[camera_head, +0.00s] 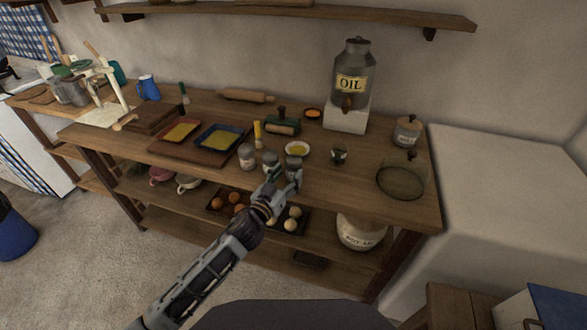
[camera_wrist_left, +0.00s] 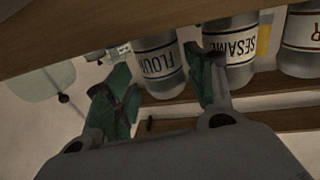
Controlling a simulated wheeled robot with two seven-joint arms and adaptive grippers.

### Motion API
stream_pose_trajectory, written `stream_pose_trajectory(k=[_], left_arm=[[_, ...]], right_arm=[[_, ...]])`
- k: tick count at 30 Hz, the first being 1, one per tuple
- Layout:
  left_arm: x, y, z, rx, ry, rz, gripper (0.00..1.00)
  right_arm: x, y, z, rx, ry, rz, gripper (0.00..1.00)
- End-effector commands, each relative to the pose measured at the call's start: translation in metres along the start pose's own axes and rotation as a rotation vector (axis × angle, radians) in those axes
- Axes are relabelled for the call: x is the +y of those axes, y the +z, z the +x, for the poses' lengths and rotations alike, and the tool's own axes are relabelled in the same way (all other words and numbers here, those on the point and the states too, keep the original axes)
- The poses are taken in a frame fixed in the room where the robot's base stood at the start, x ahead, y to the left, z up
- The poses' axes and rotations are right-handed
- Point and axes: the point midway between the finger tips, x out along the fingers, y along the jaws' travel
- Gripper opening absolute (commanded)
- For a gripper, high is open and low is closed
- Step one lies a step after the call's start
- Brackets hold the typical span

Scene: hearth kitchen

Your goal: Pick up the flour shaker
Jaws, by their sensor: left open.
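The flour shaker (camera_head: 294,165) is a small jar with a pale body and a grey top, standing near the front edge of the wooden table. In the left wrist view it appears upside down with its FLOUR label (camera_wrist_left: 157,65) showing between my fingers. My left gripper (camera_head: 284,183) is open and empty at the table's front edge, just in front of the shaker. Its green-padded fingers (camera_wrist_left: 160,84) point at the shaker; I cannot tell whether they touch it. My right gripper is out of view.
A sesame shaker (camera_head: 270,161) stands close to the left of the flour shaker, with another shaker (camera_head: 247,157) beyond it. An egg tray (camera_head: 262,220) sits on the shelf below.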

Motion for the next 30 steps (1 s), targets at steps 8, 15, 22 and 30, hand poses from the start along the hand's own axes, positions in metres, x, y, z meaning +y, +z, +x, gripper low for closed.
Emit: stream_pose_trajectory(k=[8, 15, 22, 30], left_arm=[[-0.001, 0.0, 0.02, 0.001, 0.0, 0.0, 0.55], [-0.001, 0.0, 0.037, 0.001, 0.0, 0.0, 0.55], [-0.001, 0.001, 0.045, 0.0, 0.0, 0.0, 0.55], [-0.001, 0.001, 0.045, 0.0, 0.0, 0.0, 0.55]], right_arm=[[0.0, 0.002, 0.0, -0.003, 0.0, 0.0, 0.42], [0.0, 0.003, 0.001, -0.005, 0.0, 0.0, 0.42], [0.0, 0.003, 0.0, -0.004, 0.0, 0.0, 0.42], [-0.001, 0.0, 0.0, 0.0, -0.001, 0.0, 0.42]])
